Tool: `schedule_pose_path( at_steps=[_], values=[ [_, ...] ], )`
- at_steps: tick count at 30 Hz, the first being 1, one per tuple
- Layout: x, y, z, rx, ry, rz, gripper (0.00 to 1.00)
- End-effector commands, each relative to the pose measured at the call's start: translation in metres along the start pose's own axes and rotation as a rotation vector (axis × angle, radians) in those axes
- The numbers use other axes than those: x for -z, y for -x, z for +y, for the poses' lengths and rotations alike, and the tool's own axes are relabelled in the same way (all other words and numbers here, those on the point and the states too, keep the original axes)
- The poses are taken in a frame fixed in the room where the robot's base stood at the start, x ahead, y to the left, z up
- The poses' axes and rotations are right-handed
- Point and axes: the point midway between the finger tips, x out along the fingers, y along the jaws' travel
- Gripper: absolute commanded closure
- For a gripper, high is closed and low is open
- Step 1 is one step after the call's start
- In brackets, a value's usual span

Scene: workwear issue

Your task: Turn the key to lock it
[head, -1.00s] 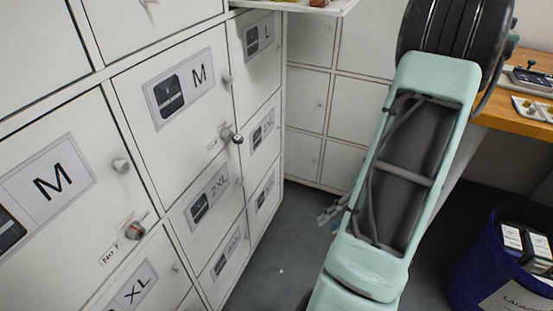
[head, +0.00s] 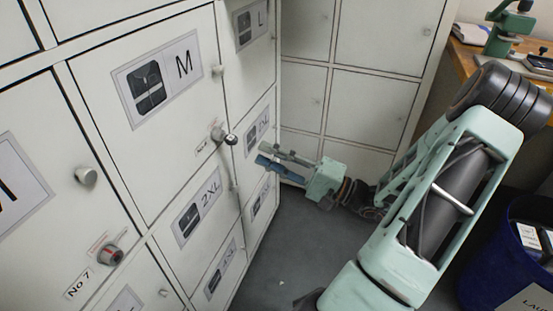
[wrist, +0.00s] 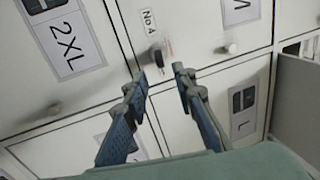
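The key (head: 231,139) has a dark head and sticks out of the lock (head: 217,133) on the right edge of the white locker door marked M (head: 142,120). In the wrist view the dark key (wrist: 157,58) shows just beyond my fingertips, below a "No 4" label (wrist: 149,20). My gripper (head: 263,154) is to the right of the key and slightly lower in the head view, pointing at the lockers. In the wrist view my gripper (wrist: 160,75) is open, with one finger either side of the key's line; it appears empty. The door looks closed.
Another lock with a red ring (head: 110,254), labelled "No 7", is on the neighbouring door at lower left. The grey floor between is mostly clear.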

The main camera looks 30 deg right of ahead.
Motion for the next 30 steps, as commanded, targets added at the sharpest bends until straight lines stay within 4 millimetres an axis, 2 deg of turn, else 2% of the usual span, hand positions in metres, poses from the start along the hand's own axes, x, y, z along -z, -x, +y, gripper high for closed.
schedule_pose_path(
  at_steps=[21,30],
  values=[
    [-0.001,-0.059,0.0,-0.001,-0.001,-0.003,0.75],
    [-0.001,-0.077,0.0,-0.002,-0.001,-0.003,0.75]
  ],
)
